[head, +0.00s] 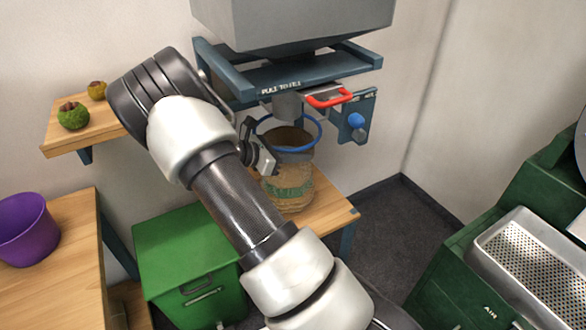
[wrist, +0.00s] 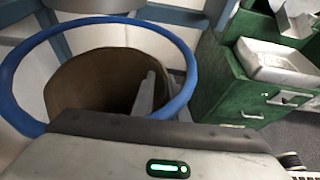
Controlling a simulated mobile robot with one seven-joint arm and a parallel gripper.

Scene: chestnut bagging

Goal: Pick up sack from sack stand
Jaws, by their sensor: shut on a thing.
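The sack (head: 290,188) is a brown mesh bag with green print, upright under a grey hopper spout on a wooden stand (head: 326,204). A blue ring (head: 320,130) surrounds its mouth from slightly above. My gripper (head: 272,158) is at the sack's left upper side, shut on its rim; the exact grip is partly hidden. In the wrist view the sack's open brown mouth (wrist: 98,82) shows inside the blue ring (wrist: 190,70), and a grey finger (wrist: 147,95) shows at the mouth's right side.
Above is the hopper (head: 300,22) with a red handle (head: 330,97). A green bin (head: 180,255) stands left of the stand; a purple bucket (head: 25,230) is on the left table. A green machine (head: 470,270) stands right. A shelf (head: 60,138) holds chestnut burrs.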

